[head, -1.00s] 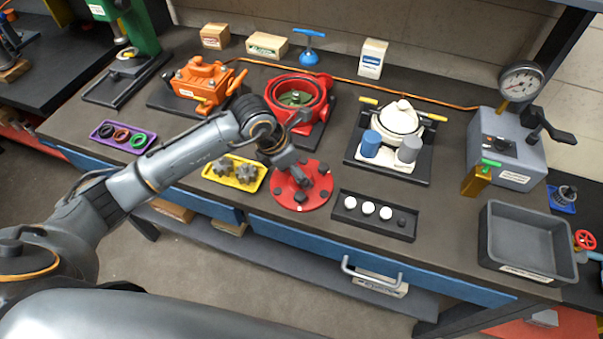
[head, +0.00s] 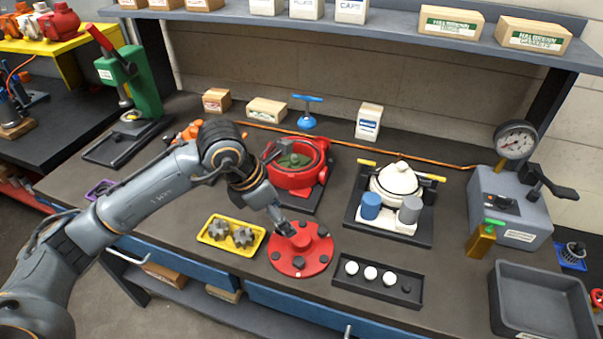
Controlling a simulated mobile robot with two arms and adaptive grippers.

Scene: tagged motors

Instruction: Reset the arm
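My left arm (head: 140,200) reaches in from the left over the workbench, bent at a dark joint. Its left gripper (head: 283,224) points down and right, close to the round red cover (head: 312,262) with dark bolts around its rim. The fingers are small and seen from behind, so I cannot tell whether they are open, hold anything or touch the cover. My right gripper is out of view. The arm partly hides the orange pump-like part (head: 190,132) and the purple tray (head: 97,190).
Near the gripper are a yellow tray (head: 211,238) with grey gears, a red housing (head: 315,172), a black tray (head: 408,300) with white caps, and a white pot-like part (head: 398,182). A gauge box (head: 520,205) and an empty grey bin (head: 545,325) stand right. A shelf (head: 400,33) spans the back.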

